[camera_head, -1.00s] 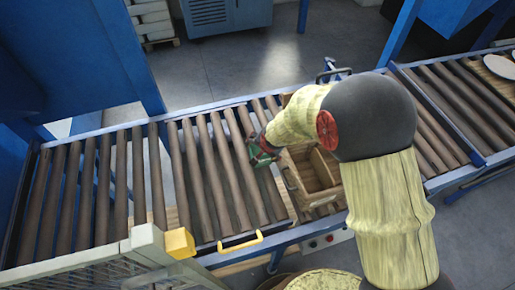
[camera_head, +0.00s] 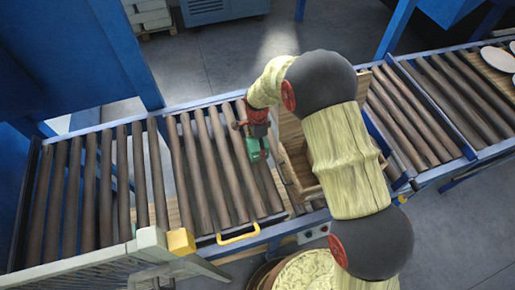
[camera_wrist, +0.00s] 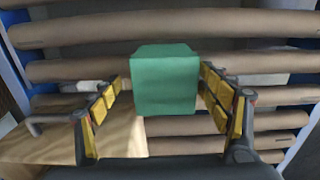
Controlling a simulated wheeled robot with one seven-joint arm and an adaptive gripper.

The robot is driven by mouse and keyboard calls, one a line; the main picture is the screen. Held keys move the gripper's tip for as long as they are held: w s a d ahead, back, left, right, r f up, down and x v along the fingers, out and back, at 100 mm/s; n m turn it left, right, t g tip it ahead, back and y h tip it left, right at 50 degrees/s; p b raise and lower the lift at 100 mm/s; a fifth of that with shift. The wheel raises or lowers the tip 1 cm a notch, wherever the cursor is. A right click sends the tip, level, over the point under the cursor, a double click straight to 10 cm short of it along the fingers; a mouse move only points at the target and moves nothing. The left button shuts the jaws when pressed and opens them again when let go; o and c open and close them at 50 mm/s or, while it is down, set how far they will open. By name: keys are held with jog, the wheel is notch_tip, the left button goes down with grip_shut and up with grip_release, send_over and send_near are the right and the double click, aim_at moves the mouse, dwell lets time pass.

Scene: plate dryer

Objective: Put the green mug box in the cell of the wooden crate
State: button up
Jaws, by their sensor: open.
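The green mug box (camera_wrist: 165,80) stands between the two spread fingers of my gripper (camera_wrist: 161,88) in the wrist view. A gap shows on the left side, and the right finger is close to the box. In the head view the green box (camera_head: 254,148) is on the rollers just below my gripper (camera_head: 255,133), left of the wooden crate. The wooden crate (camera_head: 298,168) is largely hidden behind my arm, and its cell interior is mostly out of sight.
The roller conveyor (camera_head: 205,170) runs across the scene, with free rollers left of the box. A yellow handle (camera_head: 239,236) is on its front edge. White plates (camera_head: 497,58) lie at the far right. A blue post stands behind the conveyor.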

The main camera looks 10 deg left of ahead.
jog(key=f, duration=0.4)
jog(key=shift+w+f+b, duration=0.35)
jog(key=shift+c, duration=0.6)
jog(key=c, duration=1.4)
jog(key=shift+c, duration=0.5)
jog(key=shift+r, duration=0.15)
jog(key=shift+c, duration=0.3)
